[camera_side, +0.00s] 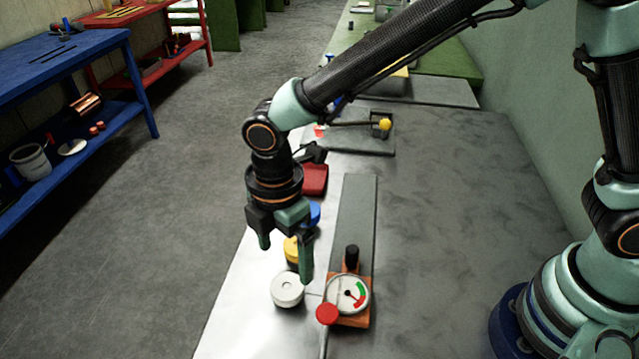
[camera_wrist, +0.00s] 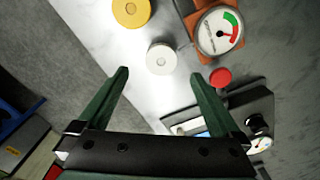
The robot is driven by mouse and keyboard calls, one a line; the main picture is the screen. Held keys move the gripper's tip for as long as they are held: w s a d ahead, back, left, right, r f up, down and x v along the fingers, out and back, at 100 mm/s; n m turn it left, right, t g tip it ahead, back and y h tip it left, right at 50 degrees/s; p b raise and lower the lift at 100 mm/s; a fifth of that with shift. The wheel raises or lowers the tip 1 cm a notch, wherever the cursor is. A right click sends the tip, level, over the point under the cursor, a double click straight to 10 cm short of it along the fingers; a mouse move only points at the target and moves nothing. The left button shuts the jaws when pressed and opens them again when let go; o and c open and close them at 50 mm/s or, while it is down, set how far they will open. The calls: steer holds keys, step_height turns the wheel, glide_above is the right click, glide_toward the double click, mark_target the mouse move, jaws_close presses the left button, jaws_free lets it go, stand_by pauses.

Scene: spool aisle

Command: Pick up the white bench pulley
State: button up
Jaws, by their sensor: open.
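The white bench pulley (camera_side: 287,289) is a short white disc with a small centre hole, lying flat on the metal bench near its left edge. In the wrist view the white pulley (camera_wrist: 161,58) lies ahead of the fingertips, roughly centred between them. My gripper (camera_side: 285,262) is above the bench, pointing down, with one finger in front of the yellow pulley in the side view. In the wrist view my gripper (camera_wrist: 160,75) has its two green fingers wide apart with nothing between them.
A yellow pulley (camera_side: 292,250) stands close behind the white one, with a blue one (camera_side: 314,213) and a red block (camera_side: 314,180) beyond. A dial gauge (camera_side: 348,294) on an orange base and a red knob (camera_side: 327,314) stand close on the right. The bench's right side is clear.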

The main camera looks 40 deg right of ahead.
mark_target(287, 285)
steer(key=shift+s+a+f, duration=0.1)
steer(key=shift+f, duration=3.4)
steer(key=shift+c, duration=0.3)
steer(key=c, duration=1.3)
steer(key=shift+c, duration=0.2)
steer(key=shift+r, duration=0.1)
step_height(287, 285, up, 20)
